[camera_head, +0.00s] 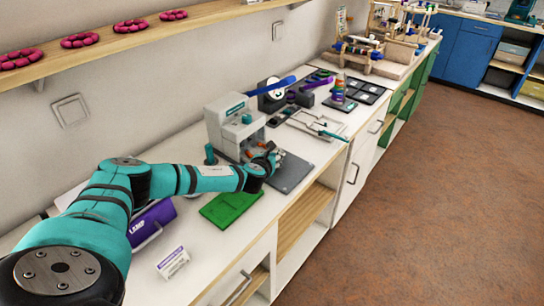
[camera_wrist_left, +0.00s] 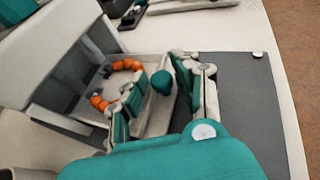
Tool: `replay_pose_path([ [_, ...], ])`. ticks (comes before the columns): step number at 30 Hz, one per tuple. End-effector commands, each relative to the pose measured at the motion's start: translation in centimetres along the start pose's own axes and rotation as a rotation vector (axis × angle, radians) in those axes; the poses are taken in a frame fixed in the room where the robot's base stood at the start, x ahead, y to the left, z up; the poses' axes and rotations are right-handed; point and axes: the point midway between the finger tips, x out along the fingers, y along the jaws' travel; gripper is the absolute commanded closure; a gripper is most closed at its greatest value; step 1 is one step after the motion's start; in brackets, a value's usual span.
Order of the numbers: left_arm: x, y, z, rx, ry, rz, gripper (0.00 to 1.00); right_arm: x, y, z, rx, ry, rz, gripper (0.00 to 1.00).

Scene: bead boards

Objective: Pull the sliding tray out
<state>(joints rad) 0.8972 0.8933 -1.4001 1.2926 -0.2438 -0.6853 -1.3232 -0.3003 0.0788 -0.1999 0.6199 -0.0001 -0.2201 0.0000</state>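A grey-white machine (camera_head: 232,124) with a teal label stands on the counter, and the left wrist view shows its front opening. The sliding tray (camera_wrist_left: 155,62) is a light, shallow tray in that opening. A partial ring of orange beads (camera_wrist_left: 98,102) lies in it. A teal knob (camera_wrist_left: 162,82) is at the tray's front. My left gripper (camera_head: 272,155) is at the machine's front. In the left wrist view its fingers (camera_wrist_left: 162,98) are apart, one on each side of the knob, with gaps visible. Contact with the knob cannot be made out. My right gripper is in neither view.
A dark grey plate (camera_head: 292,174) lies in front of the machine. A green board (camera_head: 228,207), a purple case (camera_head: 152,222) and a small card (camera_head: 173,262) lie nearer. A clipboard-like frame (camera_head: 318,123) and black trays (camera_head: 366,92) are farther along. A shelf (camera_head: 100,48) runs above.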

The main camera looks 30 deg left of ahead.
Motion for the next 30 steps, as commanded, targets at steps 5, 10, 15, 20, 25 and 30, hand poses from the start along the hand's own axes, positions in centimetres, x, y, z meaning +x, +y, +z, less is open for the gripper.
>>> replay_pose_path([
  [5, 0.0, 0.0, 0.0, 0.0, 0.0, 0.0, 0.7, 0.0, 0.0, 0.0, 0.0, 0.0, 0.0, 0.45],
  [10, 0.0, 0.0, 0.0, 0.0, 0.0, 0.0, 0.91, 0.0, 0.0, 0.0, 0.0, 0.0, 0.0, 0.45],
  [15, 0.0, 0.0, 0.0, 0.0, 0.0, 0.0, 1.0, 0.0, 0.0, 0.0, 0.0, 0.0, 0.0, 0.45],
  [20, 0.0, 0.0, 0.0, 0.0, 0.0, 0.001, 1.0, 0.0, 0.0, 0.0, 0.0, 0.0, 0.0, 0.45],
  [25, -0.4, -0.9, 0.1, 0.0, 0.001, -0.002, 1.0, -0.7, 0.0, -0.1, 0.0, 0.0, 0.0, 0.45],
  [30, -2.1, -4.9, -0.3, -0.003, 0.006, -0.008, 1.0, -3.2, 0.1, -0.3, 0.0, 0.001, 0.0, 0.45],
])
